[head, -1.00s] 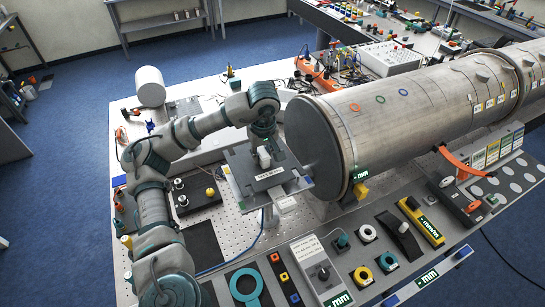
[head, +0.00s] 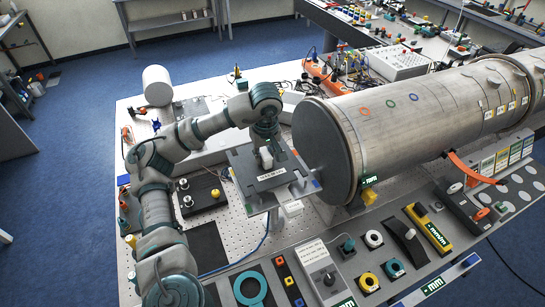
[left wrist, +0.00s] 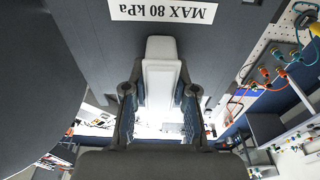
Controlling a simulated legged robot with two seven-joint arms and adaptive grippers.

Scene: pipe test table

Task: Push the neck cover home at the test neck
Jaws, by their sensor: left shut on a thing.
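My left gripper (head: 265,148) is shut on the white handle of a flat grey square cover (head: 250,180). In the left wrist view, the fingers (left wrist: 159,95) close on both sides of the handle (left wrist: 160,68). The cover's face (left wrist: 95,30) carries an upside-down label "MAX 80 kPa". In the head view, the cover lies left of the round end of the large metal pipe (head: 320,150). The test neck cannot be made out, so whether the cover is seated on it cannot be told. My right gripper is not in view.
The perforated table (head: 235,240) has a black block with knobs (head: 200,195) left of the cover. A grey control box (head: 322,272), coloured rings (head: 368,280) and a yellow tool (head: 428,230) lie in front of the pipe. A white cylinder (head: 157,85) stands at the back left.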

